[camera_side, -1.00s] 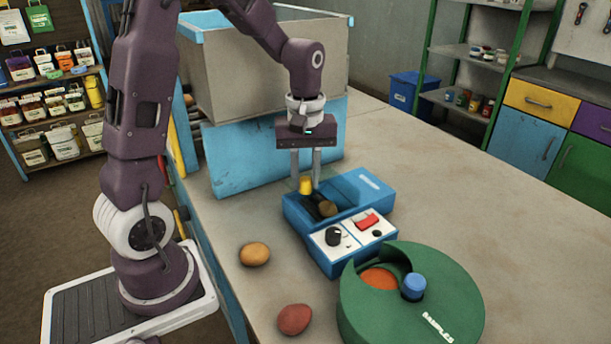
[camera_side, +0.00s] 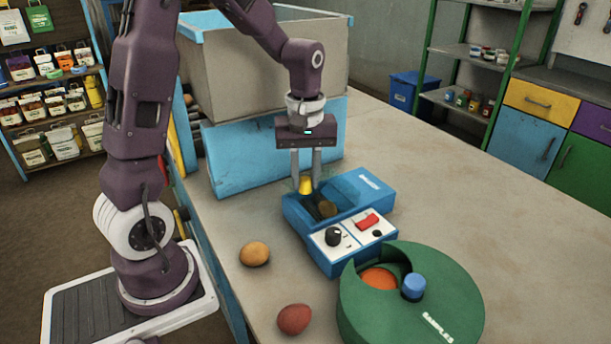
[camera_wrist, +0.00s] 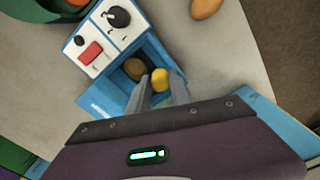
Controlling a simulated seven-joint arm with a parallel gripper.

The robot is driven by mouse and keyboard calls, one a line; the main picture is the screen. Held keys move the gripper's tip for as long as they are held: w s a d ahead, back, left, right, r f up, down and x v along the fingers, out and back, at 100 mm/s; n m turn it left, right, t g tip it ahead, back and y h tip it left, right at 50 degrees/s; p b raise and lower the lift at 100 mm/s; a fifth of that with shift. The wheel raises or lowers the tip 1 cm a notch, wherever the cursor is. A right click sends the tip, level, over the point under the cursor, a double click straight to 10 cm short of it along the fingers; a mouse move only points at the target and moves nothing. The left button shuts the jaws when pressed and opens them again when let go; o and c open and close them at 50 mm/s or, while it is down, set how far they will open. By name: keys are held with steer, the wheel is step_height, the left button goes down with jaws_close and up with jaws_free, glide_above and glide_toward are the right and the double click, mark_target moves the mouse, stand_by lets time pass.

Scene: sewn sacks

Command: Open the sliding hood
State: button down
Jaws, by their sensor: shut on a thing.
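The blue device (camera_side: 318,258) stands on the table, with a white control panel at its near end and an open bay behind it. A brown, rounded object (camera_side: 327,209) lies in the bay and also shows in the wrist view (camera_wrist: 135,69). A blue hood section (camera_side: 366,186) covers the right side of the bay. A yellow knob (camera_side: 305,186) sits at the bay's left side; it also shows in the wrist view (camera_wrist: 162,79). My gripper (camera_side: 306,180) points down and is shut on the yellow knob. The fingers partly hide the knob and its mount.
A green round container (camera_side: 440,300) with a blue knob stands close in front of the device. An orange-yellow object (camera_side: 254,254) and a reddish one (camera_side: 294,319) lie at front left. A grey bin (camera_side: 250,75) stands behind. The table at right is clear.

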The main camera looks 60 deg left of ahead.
stand_by(0.3)
steer(key=w, duration=1)
steer(key=shift+w, duration=0.2)
steer(key=c, duration=1.2)
jaws_free()
steer(key=shift+o, duration=0.2)
